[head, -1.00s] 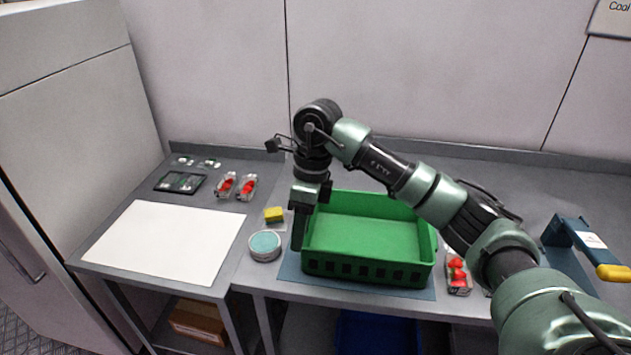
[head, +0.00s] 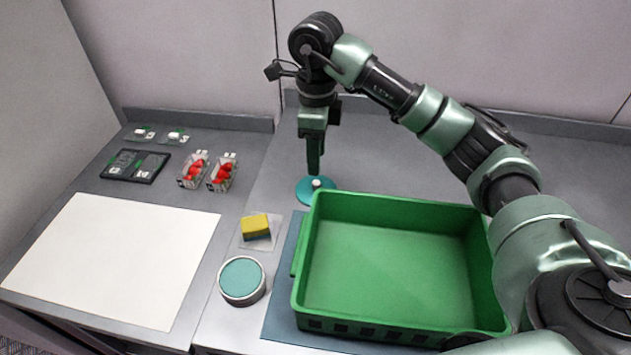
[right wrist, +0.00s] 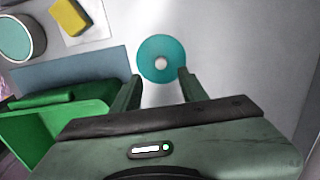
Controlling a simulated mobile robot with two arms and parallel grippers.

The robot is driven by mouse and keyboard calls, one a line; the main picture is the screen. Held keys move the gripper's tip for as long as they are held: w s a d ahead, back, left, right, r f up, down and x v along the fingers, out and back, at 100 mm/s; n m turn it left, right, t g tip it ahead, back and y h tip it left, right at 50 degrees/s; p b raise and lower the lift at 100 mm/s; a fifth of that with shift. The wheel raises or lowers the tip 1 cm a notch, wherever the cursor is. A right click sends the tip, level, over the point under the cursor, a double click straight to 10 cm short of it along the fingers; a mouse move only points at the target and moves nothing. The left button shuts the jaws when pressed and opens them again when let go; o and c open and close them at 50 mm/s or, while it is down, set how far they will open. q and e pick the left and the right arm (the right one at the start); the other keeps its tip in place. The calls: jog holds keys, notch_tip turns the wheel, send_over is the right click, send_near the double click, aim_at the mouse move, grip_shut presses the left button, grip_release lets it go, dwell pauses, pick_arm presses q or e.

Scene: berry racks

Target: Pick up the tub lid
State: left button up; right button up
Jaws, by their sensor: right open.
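The tub lid is a flat teal disc (head: 305,192) with a white knob, lying on the grey counter just behind the green crate in the head view. In the right wrist view the lid (right wrist: 147,50) lies beyond my fingers, with its knob near the line between them. My right gripper (head: 315,171) points down over the lid. Its two fingers (right wrist: 160,84) are apart with nothing between them. I cannot tell its exact height above the knob. A round tub with teal contents (head: 242,277) stands at the front, left of the crate. My left gripper is not in view.
The empty green crate (head: 395,207) stands on a blue mat (head: 280,290) close to the lid. A yellow sponge (head: 255,225) lies to the left. Berry punnets (head: 222,172), a black tray (head: 135,166) and a white board (head: 110,255) are farther left. Counter behind the crate is clear.

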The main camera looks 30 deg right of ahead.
aim_at(316, 182)
jog(key=shift+f, duration=0.45)
jog(key=shift+s+f+p, duration=0.2)
jog(key=shift+f+p, duration=0.1)
jog(key=shift+f, duration=0.45)
jog(key=f, duration=0.1)
jog(key=f+p, duration=0.1)
jog(key=f, duration=0.2)
jog(key=shift+w+d+f, duration=0.1)
jog(key=shift+w+f, duration=0.2)
jog(key=shift+f, duration=0.25)
grip_shut()
